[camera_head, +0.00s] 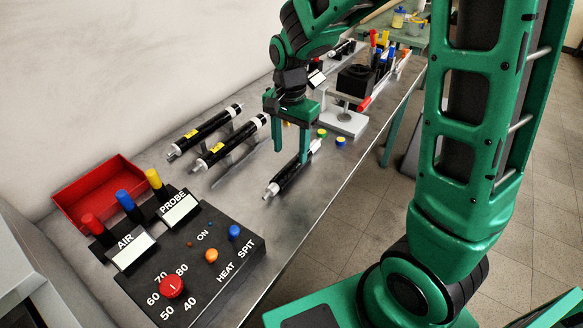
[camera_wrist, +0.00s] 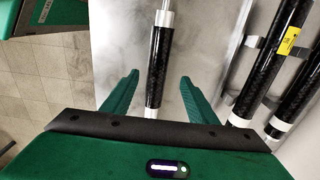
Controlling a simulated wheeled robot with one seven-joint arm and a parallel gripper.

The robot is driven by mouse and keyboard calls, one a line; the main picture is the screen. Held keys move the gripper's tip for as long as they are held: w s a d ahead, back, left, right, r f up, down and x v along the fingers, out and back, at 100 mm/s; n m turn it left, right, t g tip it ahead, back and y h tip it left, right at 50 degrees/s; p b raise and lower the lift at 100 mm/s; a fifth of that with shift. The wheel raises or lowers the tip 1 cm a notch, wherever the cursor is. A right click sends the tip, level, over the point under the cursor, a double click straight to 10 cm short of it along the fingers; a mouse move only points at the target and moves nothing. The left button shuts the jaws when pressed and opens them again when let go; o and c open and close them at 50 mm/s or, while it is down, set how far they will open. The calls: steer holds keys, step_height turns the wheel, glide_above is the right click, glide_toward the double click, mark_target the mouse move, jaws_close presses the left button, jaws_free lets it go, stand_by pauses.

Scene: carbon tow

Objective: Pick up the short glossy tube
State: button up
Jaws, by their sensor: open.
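A short glossy black tube (camera_head: 287,179) with pale ends lies on the metal bench, nearest the bench's front edge. It also shows in the wrist view (camera_wrist: 158,66), running lengthwise between the two fingers. My gripper (camera_head: 290,155) points down over the tube's far part, its green fingers apart, one on each side of it. In the wrist view my gripper (camera_wrist: 159,79) is open with a gap between each finger and the tube. I cannot tell how far the fingertips are above the bench.
Two longer black tubes with yellow labels, one nearer (camera_head: 234,139) and one farther (camera_head: 207,127), rest on holders to the left. A control box (camera_head: 222,279) and a red tray (camera_head: 78,196) stand at the near end. A grey stand (camera_head: 345,122) is beyond my gripper.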

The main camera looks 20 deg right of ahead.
mark_target(292, 163)
steer(key=shift+d+f, duration=0.2)
steer(key=shift+f, duration=2.4)
steer(key=c, duration=1.3)
steer(key=shift+o, duration=0.2)
